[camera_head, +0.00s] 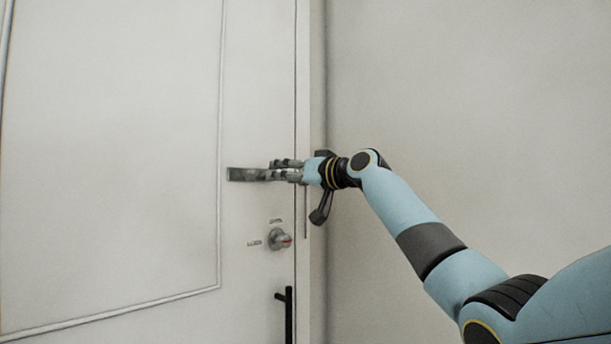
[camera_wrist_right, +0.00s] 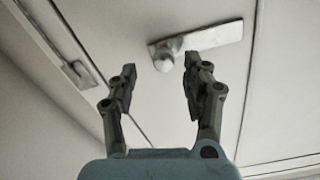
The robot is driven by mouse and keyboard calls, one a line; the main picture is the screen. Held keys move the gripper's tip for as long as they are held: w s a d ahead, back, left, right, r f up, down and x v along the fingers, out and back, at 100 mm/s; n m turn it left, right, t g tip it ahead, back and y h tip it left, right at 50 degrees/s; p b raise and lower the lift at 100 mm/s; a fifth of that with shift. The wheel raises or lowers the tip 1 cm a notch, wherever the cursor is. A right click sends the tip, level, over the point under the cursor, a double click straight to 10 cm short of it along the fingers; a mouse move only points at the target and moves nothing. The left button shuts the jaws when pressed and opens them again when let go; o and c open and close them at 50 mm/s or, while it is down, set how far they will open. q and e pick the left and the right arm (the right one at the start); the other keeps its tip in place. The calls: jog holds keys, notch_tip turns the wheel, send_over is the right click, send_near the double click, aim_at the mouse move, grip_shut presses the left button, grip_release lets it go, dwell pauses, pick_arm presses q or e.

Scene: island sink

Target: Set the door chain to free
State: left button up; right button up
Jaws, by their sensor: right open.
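The door chain's metal track plate (camera_head: 243,174) is fixed on the white door (camera_head: 150,120) near its right edge. In the right wrist view the same plate (camera_wrist_right: 217,37) is a flat bar with a rounded knob (camera_wrist_right: 164,62) at its left end. My right gripper (camera_head: 277,170) is beside the plate's right end, seen from the side. In the wrist view its two fingers (camera_wrist_right: 158,82) are spread apart, with the knob beyond and between their tips and nothing held. A smaller fitting (camera_wrist_right: 80,72) sits on the frame side at left. I cannot make out a chain. My left gripper is not in view.
A black bar handle (camera_head: 289,315) is lower on the door. The door frame and a plain wall (camera_head: 480,110) are at the right.

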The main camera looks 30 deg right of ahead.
jog(key=v, duration=0.8)
jog(key=shift+w, duration=0.1)
jog(key=s+f+m+g+h+b, duration=0.1)
jog(key=s+f+m+g+b, duration=0.2)
jog(key=f, duration=1.9)
jog(key=s+f+m+g+h+b, duration=0.1)
jog(key=s+f+g+h, duration=0.2)
jog(key=f, duration=2)
jog(key=s+f+g+b, duration=0.1)
jog(key=s+f+g, duration=0.1)
jog(key=s+f, duration=0.85)
jog(key=s+f+g+b, duration=0.1)
jog(key=s+f+g, duration=0.1)
jog(key=s+f, duration=0.8)
jog(key=s+a+f+n+g+h, duration=0.1)
jog(key=s+f+g, duration=0.1)
jog(key=s+f, duration=0.6)
jog(key=s+a+f+n+g+h+b, duration=0.1)
jog(key=s+f+g, duration=0.1)
jog(key=s+f, duration=0.7)
jog(key=s+a+f+n+g+h, duration=0.1)
jog(key=s+f, duration=0.7)
jog(key=s, duration=1.3)
jog(key=shift+s+a+f+g+b, duration=0.2)
jog(key=shift+s+g+b, duration=0.15)
jog(key=shift+g, duration=0.25)
